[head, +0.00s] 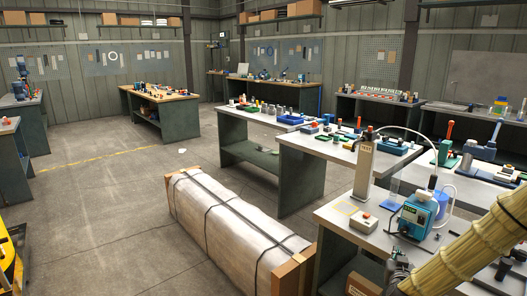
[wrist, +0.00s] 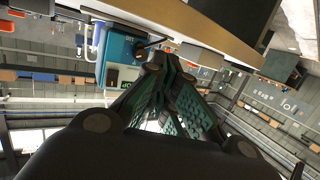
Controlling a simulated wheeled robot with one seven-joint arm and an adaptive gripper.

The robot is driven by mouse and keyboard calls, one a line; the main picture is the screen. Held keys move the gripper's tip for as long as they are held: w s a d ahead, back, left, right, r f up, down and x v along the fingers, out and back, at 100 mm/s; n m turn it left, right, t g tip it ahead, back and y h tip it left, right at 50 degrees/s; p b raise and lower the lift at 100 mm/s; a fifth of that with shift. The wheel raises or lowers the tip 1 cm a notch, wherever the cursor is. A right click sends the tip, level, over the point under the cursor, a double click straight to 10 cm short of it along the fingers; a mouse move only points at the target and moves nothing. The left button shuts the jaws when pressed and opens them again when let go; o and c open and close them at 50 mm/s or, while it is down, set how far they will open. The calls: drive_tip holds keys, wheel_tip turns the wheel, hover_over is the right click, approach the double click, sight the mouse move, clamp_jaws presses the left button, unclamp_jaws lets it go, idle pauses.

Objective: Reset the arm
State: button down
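A blue dosing pump (head: 415,218) stands on the near right bench in the head view. A blue unit that looks like the same pump (wrist: 118,52) shows beyond the fingers, left of the tips, in the tilted wrist view.
A long wrapped crate (head: 215,218) with dark straps lies on the floor before the benches. A steel column (head: 364,170) and a small box with a red button (head: 364,220) stand near the pump. The floor at left (head: 110,200) is mostly clear.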

drive_tip(key=s+a+f+n+g+y+p, duration=0.3)
drive_tip(key=s+a+f+g+y, duration=0.25)
drive_tip(key=s+a+f, duration=1.1)
drive_tip(key=s+a+f+g, duration=0.1)
drive_tip(key=s+f+g, duration=0.1)
drive_tip(key=s, duration=0.8)
drive_tip(key=s+a+f+g+p, duration=0.1)
drive_tip(key=s+f+g, duration=0.2)
drive_tip(key=s, duration=0.7)
drive_tip(key=s+a+f+n+g+p, duration=0.1)
drive_tip(key=s+g, duration=0.3)
drive_tip(key=s, duration=0.6)
drive_tip(key=shift+a+f, duration=0.5)
drive_tip(key=shift+f, duration=0.25)
drive_tip(key=shift+y, duration=0.25)
